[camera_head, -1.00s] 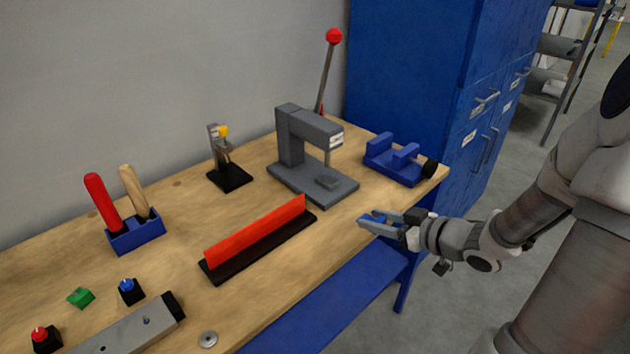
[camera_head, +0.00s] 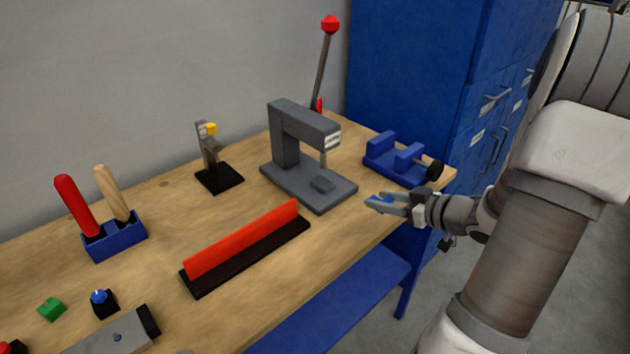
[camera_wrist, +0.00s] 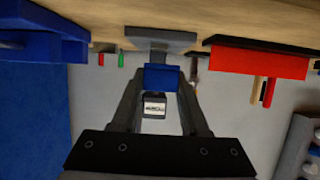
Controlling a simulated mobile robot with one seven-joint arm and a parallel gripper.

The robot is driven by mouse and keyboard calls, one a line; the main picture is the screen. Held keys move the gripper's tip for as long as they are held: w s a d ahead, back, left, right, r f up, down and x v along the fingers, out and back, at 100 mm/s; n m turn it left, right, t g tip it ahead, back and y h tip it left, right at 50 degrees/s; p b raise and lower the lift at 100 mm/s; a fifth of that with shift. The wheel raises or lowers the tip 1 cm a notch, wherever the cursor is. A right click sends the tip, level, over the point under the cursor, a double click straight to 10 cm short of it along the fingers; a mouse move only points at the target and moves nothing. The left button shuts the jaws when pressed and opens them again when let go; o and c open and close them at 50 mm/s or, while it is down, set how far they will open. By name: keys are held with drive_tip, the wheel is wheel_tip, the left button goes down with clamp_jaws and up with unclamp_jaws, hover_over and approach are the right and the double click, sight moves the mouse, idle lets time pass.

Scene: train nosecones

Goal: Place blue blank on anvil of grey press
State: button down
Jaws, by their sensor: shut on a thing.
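The grey press (camera_head: 290,165) stands on the bench with its lever and red ball up at the back. Its anvil (camera_head: 322,184) is a small grey block on the base plate, under the ram, and looks bare. My gripper (camera_head: 377,203) is shut on the blue blank (camera_head: 373,201), near the bench's front edge and to the right of the anvil. In the wrist view the blue blank (camera_wrist: 161,77) sits between my fingertips, with the press (camera_wrist: 160,41) beyond it, upside down.
A blue vise (camera_head: 398,162) stands right of the press, close to my gripper. A red bar on a black base (camera_head: 245,250) lies left of the press. A black-based fixture (camera_head: 220,178), a tool holder (camera_head: 115,240) and a blue cabinet (camera_head: 410,70) stand further off.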

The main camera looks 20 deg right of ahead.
drive_tip(key=b, duration=0.2)
hover_over(328, 185)
drive_tip(key=shift+w+a+f, duration=0.1)
drive_tip(key=shift+w+a, duration=0.05)
drive_tip(key=shift+f+b, duration=0.8)
drive_tip(key=shift+f, duration=0.85)
drive_tip(key=shift+f, duration=0.2)
drive_tip(key=shift+c, duration=2.1)
unclamp_jaws()
drive_tip(key=shift+r, duration=0.15)
drive_tip(key=shift+s+r, duration=0.2)
drive_tip(key=p+v, duration=0.2)
drive_tip(key=v, duration=0.9)
drive_tip(key=shift+s+p, duration=0.2)
drive_tip(key=shift+p, duration=0.15)
